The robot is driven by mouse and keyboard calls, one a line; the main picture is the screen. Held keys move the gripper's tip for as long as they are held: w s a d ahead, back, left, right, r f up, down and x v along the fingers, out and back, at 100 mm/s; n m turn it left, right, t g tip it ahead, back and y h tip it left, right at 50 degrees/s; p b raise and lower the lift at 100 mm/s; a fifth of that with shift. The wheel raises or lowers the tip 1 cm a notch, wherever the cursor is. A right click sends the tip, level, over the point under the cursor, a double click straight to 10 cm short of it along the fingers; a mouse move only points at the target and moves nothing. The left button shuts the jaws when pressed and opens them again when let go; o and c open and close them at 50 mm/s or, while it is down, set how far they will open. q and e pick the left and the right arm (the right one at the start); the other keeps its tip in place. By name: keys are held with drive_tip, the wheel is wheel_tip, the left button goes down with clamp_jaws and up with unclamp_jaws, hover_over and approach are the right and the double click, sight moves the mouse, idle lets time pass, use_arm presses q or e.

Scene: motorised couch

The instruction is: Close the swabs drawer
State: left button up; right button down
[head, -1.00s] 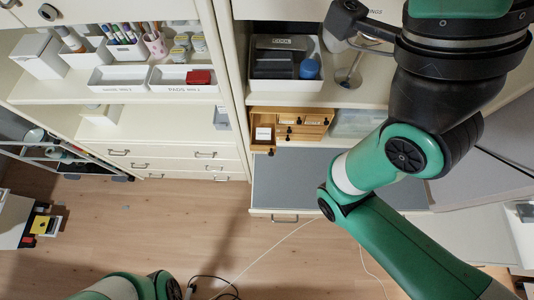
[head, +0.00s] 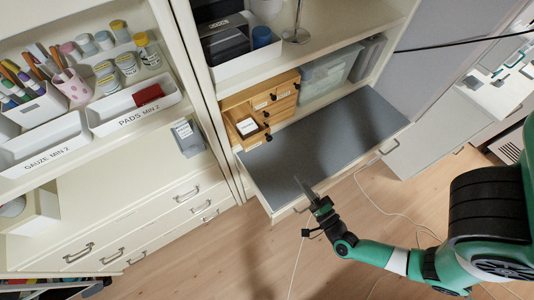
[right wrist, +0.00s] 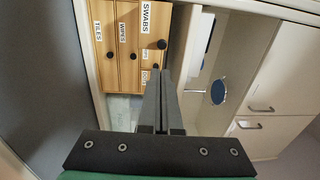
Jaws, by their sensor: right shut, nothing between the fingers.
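A small wooden drawer unit (head: 262,104) stands in the cabinet's lower shelf. Its left drawer (head: 246,127) is pulled out, with white contents showing inside. In the right wrist view, the front labelled SWABS (right wrist: 145,22) with its black knob (right wrist: 162,44) looks nearer than the WIPES and TILES fronts beside it. My right gripper (head: 299,180) is shut and empty. It is over the front part of the grey pull-out board, apart from the drawer. In the wrist view its fingers (right wrist: 162,84) point toward the drawer unit and hide part of it. My left gripper is not in view.
A grey pull-out board (head: 320,139) extends below the drawer unit. A clear plastic bin (head: 325,76) stands right of the unit. White trays labelled PADS (head: 134,106) and GAUZE (head: 45,146) stand on the left shelf. Thin cables lie on the floor.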

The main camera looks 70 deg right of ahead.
approach(270, 140)
drive_tip(key=x, duration=0.7)
drive_tip(key=shift+s+f, duration=0.1)
drive_tip(key=shift+f, duration=0.15)
drive_tip(key=shift+d, duration=0.1)
